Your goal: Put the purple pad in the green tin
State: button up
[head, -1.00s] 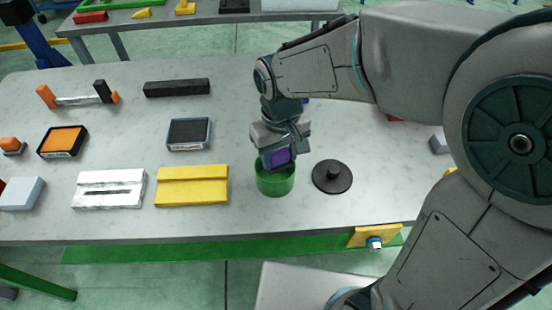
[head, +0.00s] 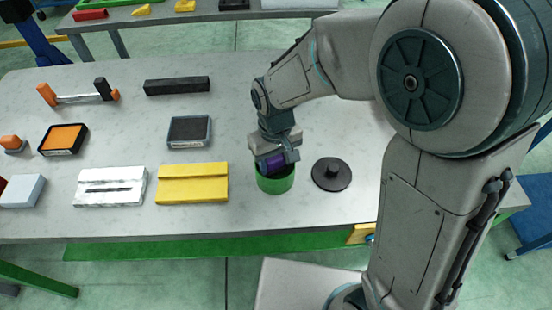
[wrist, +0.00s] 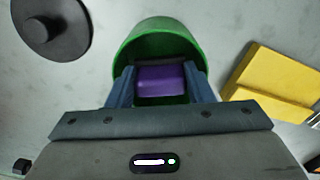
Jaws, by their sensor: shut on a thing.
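The green tin (head: 276,183) stands upright and open on the grey table, between a yellow block and a black lid. My gripper (head: 274,160) points down at the tin's mouth and is shut on the purple pad (head: 273,166). In the wrist view, the purple pad (wrist: 161,82) sits between my two fingers (wrist: 160,88), with the green tin (wrist: 158,33) around and beyond it. The pad overlaps the tin's opening in both views. How deep its lower edge reaches is hidden.
The black round lid with a knob (head: 332,175) lies right of the tin. The yellow block (head: 192,184) lies close on its left. A white slotted block (head: 110,187), a dark pad in a case (head: 189,131) and an orange pad in a case (head: 63,139) lie farther left.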

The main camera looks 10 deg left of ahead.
aim_at(276, 160)
jog(key=shift+f+b, duration=0.3)
jog(key=shift+f, duration=0.2)
jog(key=o, duration=0.7)
jog(key=shift+c, duration=0.2)
jog(key=shift+r, duration=0.2)
jog(key=shift+r+p, duration=0.25)
jog(key=shift+p, duration=0.15)
notch_tip(276, 160, up, 12)
jog(key=shift+r, duration=0.25)
jog(key=s+d+m+t, duration=0.1)
jog(key=s+d+m, duration=0.2)
jog(key=d, duration=0.8)
jog(key=s+d+m+t, duration=0.2)
jog(key=s+d+m, duration=0.2)
jog(key=d, duration=0.7)
jog(key=shift+s+d+f, duration=0.3)
jog(key=shift+s+f, duration=0.05)
jog(key=shift+s, duration=0.1)
